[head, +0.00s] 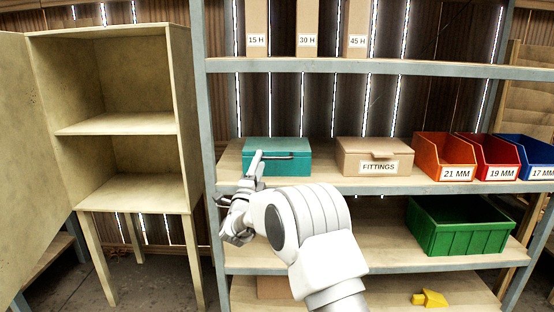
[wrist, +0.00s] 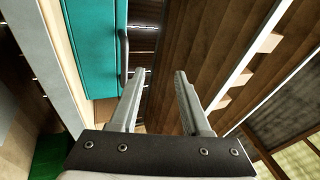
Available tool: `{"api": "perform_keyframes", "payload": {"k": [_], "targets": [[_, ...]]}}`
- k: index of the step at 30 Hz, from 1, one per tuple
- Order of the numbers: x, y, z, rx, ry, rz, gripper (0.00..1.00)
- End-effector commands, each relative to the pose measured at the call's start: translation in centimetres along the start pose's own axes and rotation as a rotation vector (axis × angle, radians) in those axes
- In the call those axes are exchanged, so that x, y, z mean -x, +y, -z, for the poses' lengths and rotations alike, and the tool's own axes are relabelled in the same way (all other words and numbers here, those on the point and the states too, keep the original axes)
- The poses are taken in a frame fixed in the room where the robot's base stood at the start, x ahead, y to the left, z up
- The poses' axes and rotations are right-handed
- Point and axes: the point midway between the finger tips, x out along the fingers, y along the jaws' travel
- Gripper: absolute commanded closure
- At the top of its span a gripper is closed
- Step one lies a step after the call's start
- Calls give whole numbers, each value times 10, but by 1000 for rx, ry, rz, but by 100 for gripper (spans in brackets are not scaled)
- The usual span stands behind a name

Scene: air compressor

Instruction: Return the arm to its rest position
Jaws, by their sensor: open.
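My gripper (wrist: 160,85) is open, and nothing shows between its two fingers in the wrist view. In the head view, my white arm reaches from the lower right up to the front of the middle shelf. There my gripper (head: 251,165) points upward in front of a teal box (head: 261,147) with a dark bar handle. The box appears closed and sits on the shelf. In the wrist view, the teal box (wrist: 93,45) and its handle lie left of the fingers, with a visible gap to the left finger.
A shelf rack (head: 400,185) holds a fittings box (head: 373,157), orange (head: 443,157), red (head: 487,156) and blue (head: 526,157) bins, and a green crate (head: 461,226). Yellow pieces (head: 431,298) lie below. An open, empty cabinet (head: 115,126) stands left, its door (head: 33,160) swung outward.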

Motion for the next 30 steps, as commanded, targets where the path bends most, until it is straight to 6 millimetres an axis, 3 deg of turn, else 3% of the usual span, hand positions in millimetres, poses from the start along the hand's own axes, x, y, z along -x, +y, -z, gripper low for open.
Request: {"api": "perform_keyframes", "payload": {"k": [1, 7, 14, 23, 30], "targets": [[-7, -17, 4, 35, -38, -24, 53], [-12, -62, 20, 211, -208, -144, 53], [16, -102, 52, 437, -404, -273, 53], [96, -133, 115, 745, -656, -443, 53], [190, -141, 178, 975, -858, -594, 53]]}}
